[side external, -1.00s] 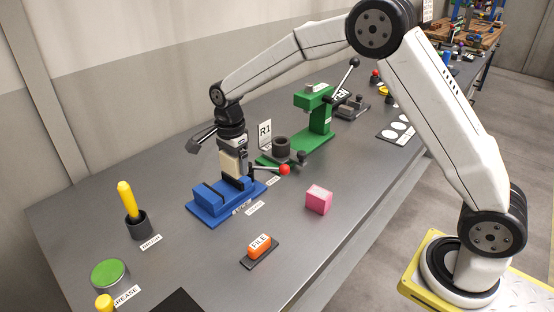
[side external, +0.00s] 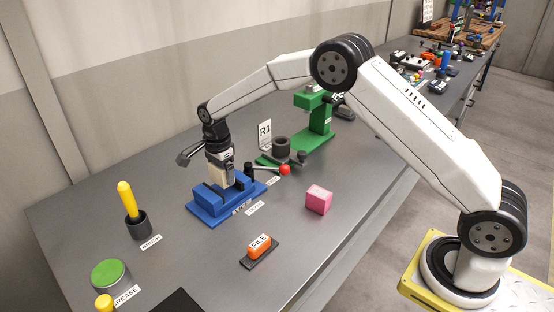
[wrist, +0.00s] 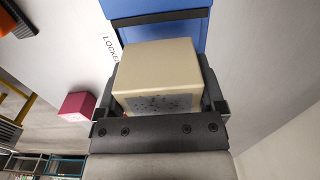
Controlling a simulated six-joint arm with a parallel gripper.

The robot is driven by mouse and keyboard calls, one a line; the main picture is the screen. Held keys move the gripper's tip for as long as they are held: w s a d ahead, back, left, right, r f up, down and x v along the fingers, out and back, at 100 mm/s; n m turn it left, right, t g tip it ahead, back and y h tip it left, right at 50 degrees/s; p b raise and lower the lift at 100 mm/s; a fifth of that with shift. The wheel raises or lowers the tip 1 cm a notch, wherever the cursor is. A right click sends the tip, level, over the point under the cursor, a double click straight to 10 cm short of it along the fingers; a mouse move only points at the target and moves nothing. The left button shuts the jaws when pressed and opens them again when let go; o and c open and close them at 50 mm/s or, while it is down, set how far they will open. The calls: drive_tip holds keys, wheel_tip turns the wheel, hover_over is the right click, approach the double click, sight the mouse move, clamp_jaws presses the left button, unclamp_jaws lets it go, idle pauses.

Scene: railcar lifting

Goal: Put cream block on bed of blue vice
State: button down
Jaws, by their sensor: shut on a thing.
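The blue vice (side external: 232,208) sits on the grey bench in the side view, with raised jaws at its left and right. Part of it also shows at the top of the wrist view (wrist: 150,8). My gripper (side external: 220,172) points down over the vice and is shut on the cream block (side external: 217,176). The block is upright between the fingers and between the vice jaws in the picture. Its lower end is hidden by the vice, so I cannot tell whether it touches the bed. The block fills the middle of the wrist view (wrist: 158,70).
A pink cube (side external: 319,199) lies right of the vice. A red-knobbed handle (side external: 284,170) and a green press (side external: 318,125) stand behind it to the right. An orange file block (side external: 259,246) is in front. A yellow-handled brush (side external: 128,202) stands in a cup at left.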

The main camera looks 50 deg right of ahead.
sight(222, 182)
drive_tip(key=shift+w+f, duration=0.2)
drive_tip(key=shift+f, duration=1.45)
drive_tip(key=shift+f, duration=0.1)
unclamp_jaws()
drive_tip(key=shift+f, duration=0.1)
wheel_tip(222, 182, up, 12)
drive_tip(key=shift+r, duration=0.2)
drive_tip(key=shift+s, duration=0.1)
